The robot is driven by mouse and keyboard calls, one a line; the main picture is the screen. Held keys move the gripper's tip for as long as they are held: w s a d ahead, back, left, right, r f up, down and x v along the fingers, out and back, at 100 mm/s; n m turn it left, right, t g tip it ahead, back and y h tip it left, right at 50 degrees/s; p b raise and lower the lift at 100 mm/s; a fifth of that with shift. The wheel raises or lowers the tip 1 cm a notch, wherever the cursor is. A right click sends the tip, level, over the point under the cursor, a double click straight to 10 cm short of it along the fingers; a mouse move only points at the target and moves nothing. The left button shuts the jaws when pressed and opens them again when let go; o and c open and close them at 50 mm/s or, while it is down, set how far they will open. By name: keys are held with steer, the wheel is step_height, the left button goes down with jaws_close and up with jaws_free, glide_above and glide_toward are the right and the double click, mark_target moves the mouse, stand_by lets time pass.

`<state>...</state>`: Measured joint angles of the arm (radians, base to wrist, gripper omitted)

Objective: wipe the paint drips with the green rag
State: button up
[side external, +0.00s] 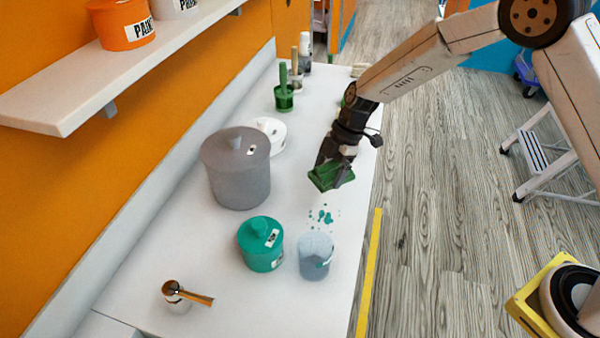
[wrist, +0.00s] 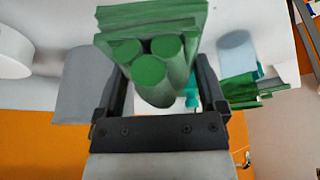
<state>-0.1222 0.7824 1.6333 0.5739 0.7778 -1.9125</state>
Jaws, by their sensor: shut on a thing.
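The green rag (side external: 331,178) is a thick folded bundle held in my gripper (side external: 335,166). In the wrist view the rag (wrist: 150,62) sits between the two dark fingers of my gripper (wrist: 163,78), its rolled folds facing the camera. The drips are mostly hidden in the wrist view.
A teal lidded pot (side external: 262,244) stands left of the can. A large grey lidded pot (side external: 236,168) and a white pot (side external: 269,134) stand farther back. A brass-handled item (side external: 186,296) sits at the front left. The white counter (side external: 215,268) ends at the right, near a yellow floor stripe (side external: 370,270).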

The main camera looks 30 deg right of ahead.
mark_target(317, 229)
steer(key=shift+w+a+f+n, duration=0.1)
steer(key=shift+a+f+n, duration=0.05)
steer(key=shift+a+n, duration=0.15)
steer(key=shift+d+f, duration=0.1)
steer(key=shift+f, duration=3.4)
steer(key=shift+s+a+f, duration=0.45)
steer(key=shift+f, duration=0.1)
steer(key=shift+c, duration=0.5)
steer(key=shift+s+a, duration=2.4)
steer(key=shift+w+d, duration=2.6)
steer(key=shift+w+d+r, duration=0.15)
steer(key=shift+r, duration=0.5)
steer(key=shift+w+d+r, duration=0.1)
steer(key=shift+r, duration=3.35)
